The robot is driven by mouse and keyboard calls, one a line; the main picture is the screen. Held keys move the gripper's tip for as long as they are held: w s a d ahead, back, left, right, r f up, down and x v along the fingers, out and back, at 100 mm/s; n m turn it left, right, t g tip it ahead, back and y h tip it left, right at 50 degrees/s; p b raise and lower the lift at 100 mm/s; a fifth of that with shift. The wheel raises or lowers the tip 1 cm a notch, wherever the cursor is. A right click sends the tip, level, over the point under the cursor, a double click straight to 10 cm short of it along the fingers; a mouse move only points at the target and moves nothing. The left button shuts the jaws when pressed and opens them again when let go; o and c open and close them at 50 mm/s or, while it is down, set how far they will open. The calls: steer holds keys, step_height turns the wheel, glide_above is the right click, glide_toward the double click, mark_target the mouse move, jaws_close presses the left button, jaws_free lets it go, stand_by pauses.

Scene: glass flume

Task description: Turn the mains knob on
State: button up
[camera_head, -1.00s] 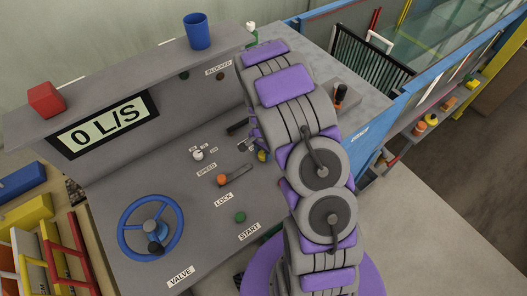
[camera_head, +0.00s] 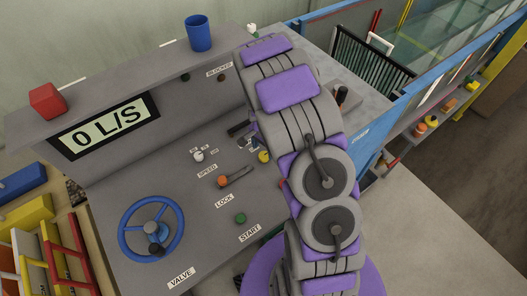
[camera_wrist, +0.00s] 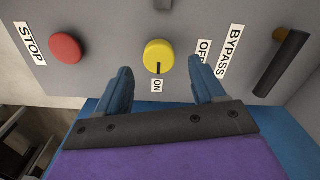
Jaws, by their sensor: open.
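A round yellow knob (camera_wrist: 160,57) sits on the grey panel in the wrist view. Its dark pointer mark faces the ON label (camera_wrist: 157,86); the OFF label (camera_wrist: 203,50) is to its right. No mains label is readable. The yellow knob also shows in the head view (camera_head: 264,157), beside my arm. My gripper (camera_wrist: 160,76) is open and empty, its two blue fingers left and right of the knob in the picture. Gaps show on both sides, with no visible contact. My arm hides most of the gripper in the head view.
A red STOP button (camera_wrist: 65,48) lies left of the knob, and a black BYPASS lever (camera_wrist: 283,62) stands right. The head view shows the blue valve wheel (camera_head: 151,229), orange lock lever (camera_head: 223,181), green START button (camera_head: 240,218) and a 0 L/S display (camera_head: 104,128).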

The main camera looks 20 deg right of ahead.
mark_target(264, 155)
step_height(264, 155, up, 14)
steer(key=shift+f+p, duration=0.25)
steer(key=shift+p, duration=0.15)
steer(key=shift+w, duration=0.1)
